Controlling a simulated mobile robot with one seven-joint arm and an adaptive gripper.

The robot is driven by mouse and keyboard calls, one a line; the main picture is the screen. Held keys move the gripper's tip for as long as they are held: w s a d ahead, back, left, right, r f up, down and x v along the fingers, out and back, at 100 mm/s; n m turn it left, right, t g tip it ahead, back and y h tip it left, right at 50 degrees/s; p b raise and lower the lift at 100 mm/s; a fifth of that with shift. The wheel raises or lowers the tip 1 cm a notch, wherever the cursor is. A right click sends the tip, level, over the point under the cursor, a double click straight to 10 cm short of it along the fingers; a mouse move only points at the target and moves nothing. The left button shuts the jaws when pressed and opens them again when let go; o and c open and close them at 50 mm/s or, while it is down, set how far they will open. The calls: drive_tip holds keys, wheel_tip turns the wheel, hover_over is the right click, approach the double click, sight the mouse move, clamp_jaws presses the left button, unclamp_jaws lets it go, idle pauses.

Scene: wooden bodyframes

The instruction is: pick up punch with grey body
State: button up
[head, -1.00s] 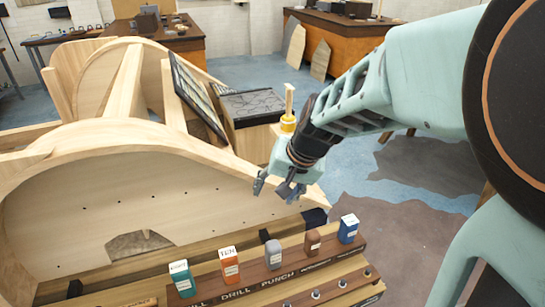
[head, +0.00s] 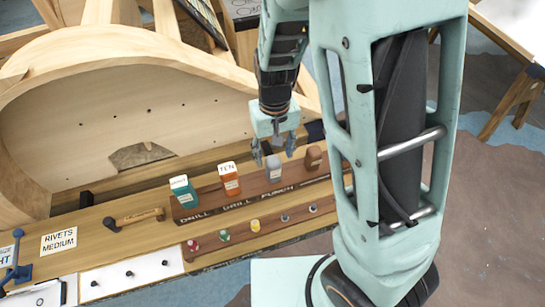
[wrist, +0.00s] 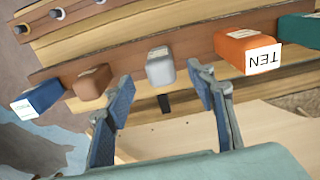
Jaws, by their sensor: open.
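The punch with the grey body (head: 274,168) stands upright in the wooden rack, between an orange block and a brown block. In the wrist view the grey punch (wrist: 160,68) shows just beyond and between the fingertips. My gripper (head: 273,147) is open and empty, just above and behind the grey punch in the head view. In the wrist view my gripper (wrist: 157,88) has its two blue-padded fingers spread on either side of the punch, and contact cannot be made out.
The rack (head: 250,198) also holds an orange block (head: 230,179), a teal block (head: 184,192) and a brown block (head: 313,158). A blue block (wrist: 37,98) shows in the wrist view. A curved wooden frame (head: 110,120) rises behind. Small coloured pieces line the front strip.

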sight(273, 159)
drive_tip(key=shift+w+a+f, duration=0.1)
drive_tip(key=shift+w+f, duration=0.1)
drive_tip(key=shift+f, duration=1.1)
drive_tip(key=shift+w+f, duration=0.15)
drive_tip(key=shift+f, duration=1.15)
clamp_jaws()
